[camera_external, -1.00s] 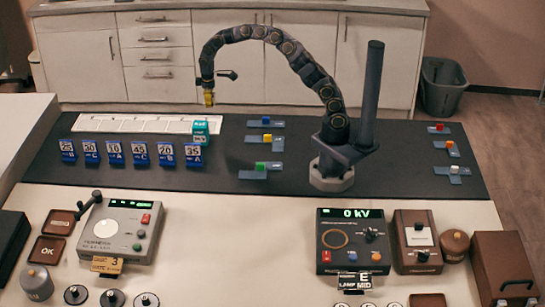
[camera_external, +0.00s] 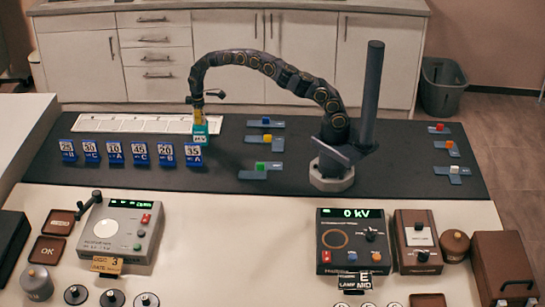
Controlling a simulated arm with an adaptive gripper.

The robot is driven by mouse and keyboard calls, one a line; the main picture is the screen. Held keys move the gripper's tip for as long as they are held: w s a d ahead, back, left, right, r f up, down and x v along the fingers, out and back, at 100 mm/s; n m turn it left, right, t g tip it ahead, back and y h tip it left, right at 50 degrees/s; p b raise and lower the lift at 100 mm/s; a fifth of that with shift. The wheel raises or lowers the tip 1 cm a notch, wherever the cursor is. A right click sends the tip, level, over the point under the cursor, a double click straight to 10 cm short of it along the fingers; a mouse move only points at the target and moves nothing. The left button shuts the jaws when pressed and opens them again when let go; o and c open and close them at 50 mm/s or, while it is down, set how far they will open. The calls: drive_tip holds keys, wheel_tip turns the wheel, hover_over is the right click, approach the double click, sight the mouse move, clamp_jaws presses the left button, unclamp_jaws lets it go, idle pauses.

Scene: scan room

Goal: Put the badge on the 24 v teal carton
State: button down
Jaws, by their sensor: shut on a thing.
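The teal carton (camera_external: 200,131) stands upright on the dark mat, at the front edge of the white strip. Its label is too small to read surely. The badge's shape and face are too small to make out. The lower end of the gripper meets the carton's top in the picture; I cannot tell whether they touch.
Several blue numbered cards (camera_external: 114,152) stand in a row left of the carton. Slate pieces with coloured blocks (camera_external: 266,138) lie to its right. The kV console (camera_external: 351,240) and a grey device (camera_external: 117,230) stand in front.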

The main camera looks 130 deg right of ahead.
drive_tip(key=shift+f, duration=0.1)
drive_tip(key=c, duration=1.2)
unclamp_jaws()
drive_tip(key=shift+o, duration=0.2)
wheel_tip(320, 180, up, 11)
drive_tip(key=shift+d+r, duration=0.1)
drive_tip(key=shift+r, duration=0.55)
